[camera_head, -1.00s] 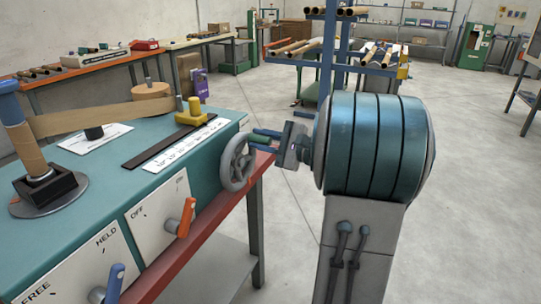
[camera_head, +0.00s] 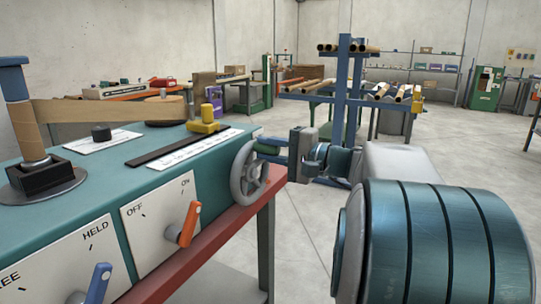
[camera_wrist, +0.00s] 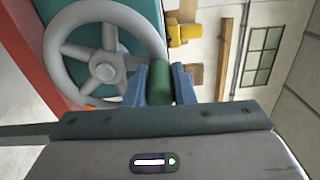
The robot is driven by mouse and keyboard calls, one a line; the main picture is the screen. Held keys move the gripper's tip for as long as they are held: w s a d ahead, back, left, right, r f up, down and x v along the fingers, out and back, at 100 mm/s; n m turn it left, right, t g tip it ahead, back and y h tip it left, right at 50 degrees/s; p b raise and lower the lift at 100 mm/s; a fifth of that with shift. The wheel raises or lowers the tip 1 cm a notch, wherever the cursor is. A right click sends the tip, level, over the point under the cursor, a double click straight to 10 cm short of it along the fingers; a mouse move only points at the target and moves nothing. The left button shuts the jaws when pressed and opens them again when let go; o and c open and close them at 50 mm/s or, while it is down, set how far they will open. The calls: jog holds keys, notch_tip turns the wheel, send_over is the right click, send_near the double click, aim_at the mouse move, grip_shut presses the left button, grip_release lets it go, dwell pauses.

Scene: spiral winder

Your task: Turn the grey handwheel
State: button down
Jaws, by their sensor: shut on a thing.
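The grey handwheel (camera_head: 236,178) stands upright on the right end of the teal machine (camera_head: 205,150), and its spokes and hub show at the upper left of the wrist view (camera_wrist: 106,71). A green handle (camera_wrist: 160,82) sticks out from the wheel's rim. My gripper (camera_wrist: 160,86) is shut on this handle, with one blue finger on each side. In the head view my gripper (camera_head: 269,149) is at the top right of the wheel, where the fingers partly hide the handle.
The orange lever (camera_head: 188,224) by OFF/ON and the blue lever (camera_head: 98,285) by HELD/FREE are on the machine's front. A brown strip (camera_head: 105,110) runs from the post at left. A blue rack with tubes (camera_head: 341,100) stands behind my arm. Open floor lies at right.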

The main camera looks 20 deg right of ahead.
dwell(0.3)
jog(key=c, duration=1.2)
grip_release()
jog(key=shift+c, duration=0.2)
jog(key=p+v, duration=0.2)
jog(key=v, duration=1.2)
jog(key=shift+w, duration=0.1)
